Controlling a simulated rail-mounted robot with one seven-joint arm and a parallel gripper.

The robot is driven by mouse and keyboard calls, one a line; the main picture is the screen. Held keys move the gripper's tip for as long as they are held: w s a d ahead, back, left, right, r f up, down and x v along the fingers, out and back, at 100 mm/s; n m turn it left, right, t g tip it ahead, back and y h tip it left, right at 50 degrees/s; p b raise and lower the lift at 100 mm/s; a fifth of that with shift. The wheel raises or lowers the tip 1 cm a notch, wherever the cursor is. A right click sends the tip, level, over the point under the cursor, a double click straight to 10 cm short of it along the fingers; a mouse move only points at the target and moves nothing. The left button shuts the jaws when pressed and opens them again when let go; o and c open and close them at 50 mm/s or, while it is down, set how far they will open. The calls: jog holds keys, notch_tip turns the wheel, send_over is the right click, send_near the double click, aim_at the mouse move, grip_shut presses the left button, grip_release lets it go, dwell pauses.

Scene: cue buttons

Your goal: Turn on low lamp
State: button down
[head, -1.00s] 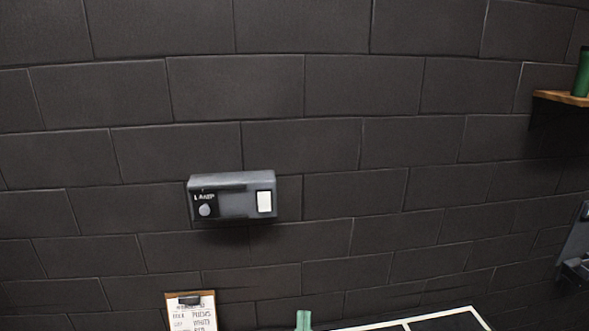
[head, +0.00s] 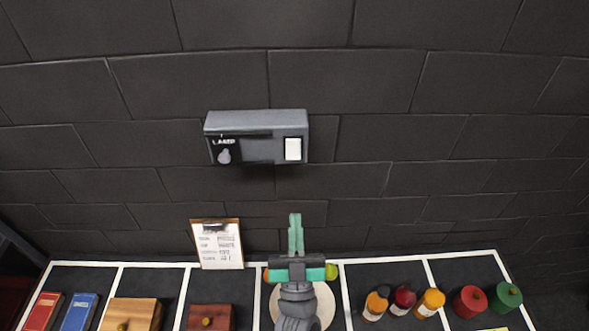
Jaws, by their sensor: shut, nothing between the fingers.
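A grey box (head: 257,122) is mounted on the dark block wall in the head view. Its front has a black label (head: 225,150) at left that seems to read "LAMP" above a pale lamp-like shape. A white rectangular button (head: 293,149) is at its right end. My gripper (head: 295,220), with green fingers, is shut and empty. It is below the box in the picture, roughly in line with the white button, and apart from it. Whether the button is pressed cannot be told.
A clipboard with a written sheet (head: 219,245) leans at the wall, left of my gripper. The white-lined table below holds red and blue books (head: 80,312), wooden boxes (head: 131,313), several bottles (head: 404,298), and red and green lidded pots (head: 505,297). The wall around the box is clear.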

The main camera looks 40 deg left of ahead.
aim_at(294, 154)
jog(key=x, duration=0.3)
jog(key=f+p+x, duration=0.1)
jog(key=x, duration=0.3)
jog(key=w+a+p+x, duration=0.1)
jog(key=x, duration=0.3)
jog(key=shift+f, duration=0.45)
jog(key=shift+w+a+f, duration=0.1)
jog(key=shift+w+a, duration=0.2)
